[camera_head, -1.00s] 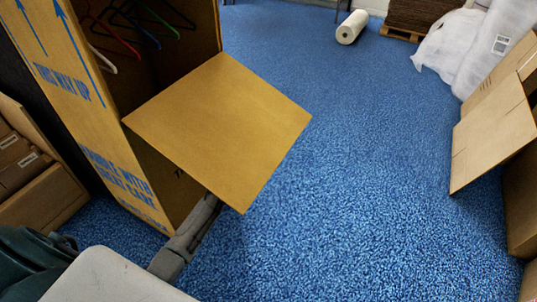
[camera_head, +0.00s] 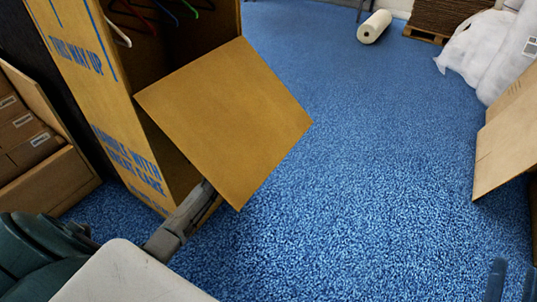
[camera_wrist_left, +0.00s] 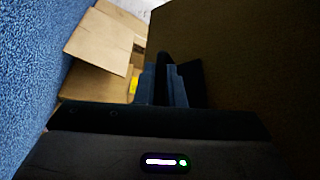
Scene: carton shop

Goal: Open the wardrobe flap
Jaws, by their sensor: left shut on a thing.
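The tall cardboard wardrobe carton (camera_head: 75,40) stands at the left with its front open. Its brown flap (camera_head: 225,120) sticks out from the opening over the blue floor. My left arm reaches in under the flap from the lower left, and the flap hides its gripper in the head view. In the left wrist view the left gripper (camera_wrist_left: 162,85) is shut at the flap (camera_wrist_left: 240,60), which fills the right side. The exact contact is too dark to see. My right gripper (camera_head: 513,282) shows at the lower right edge, fingers apart and empty, away from the flap.
Coloured hangers (camera_head: 165,12) hang inside the carton. A crate of boxes (camera_head: 62,180) stands left. Another open carton (camera_head: 510,140) is at the right. A white roll (camera_head: 375,27) and a pallet (camera_head: 425,34) lie far back. The blue floor between is clear.

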